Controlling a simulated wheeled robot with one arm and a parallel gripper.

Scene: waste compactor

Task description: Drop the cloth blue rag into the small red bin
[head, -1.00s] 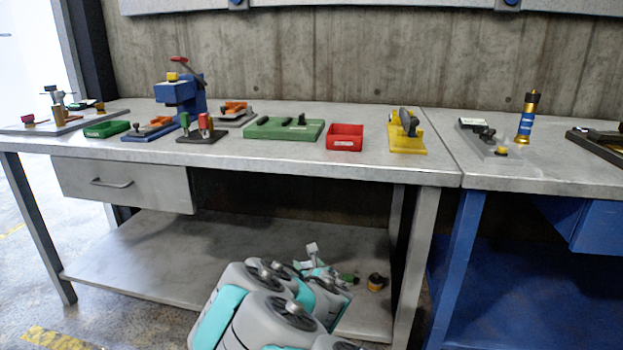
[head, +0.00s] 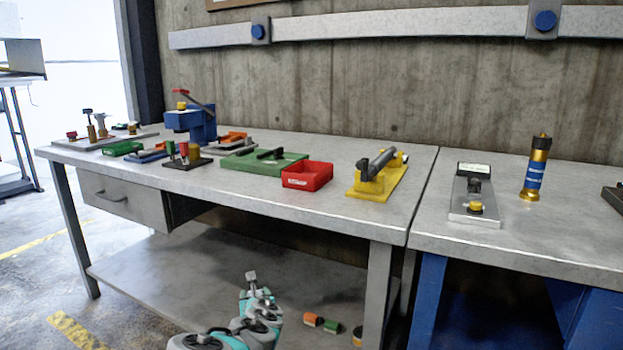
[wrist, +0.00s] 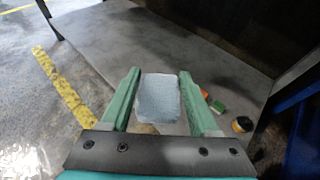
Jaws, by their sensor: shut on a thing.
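The pale blue cloth rag (wrist: 158,98) is between the two green fingers of my gripper (wrist: 158,92) in the wrist view. The gripper is shut on it and holds it over the grey lower shelf. In the head view my gripper (head: 252,280) is low in front of the bench, below the tabletop, and the rag is too small there to make out clearly. The small red bin (head: 307,176) stands on the tabletop near its front edge. It looks empty. It is above and to the right of my gripper in the head view.
A green tray (head: 262,161) is left of the bin, and a yellow fixture (head: 377,175) is right of it. The tabletop (head: 300,207) overhangs the lower shelf (head: 160,268). Small orange, green and dark round pieces lie on that shelf. A second bench (head: 520,240) adjoins at right.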

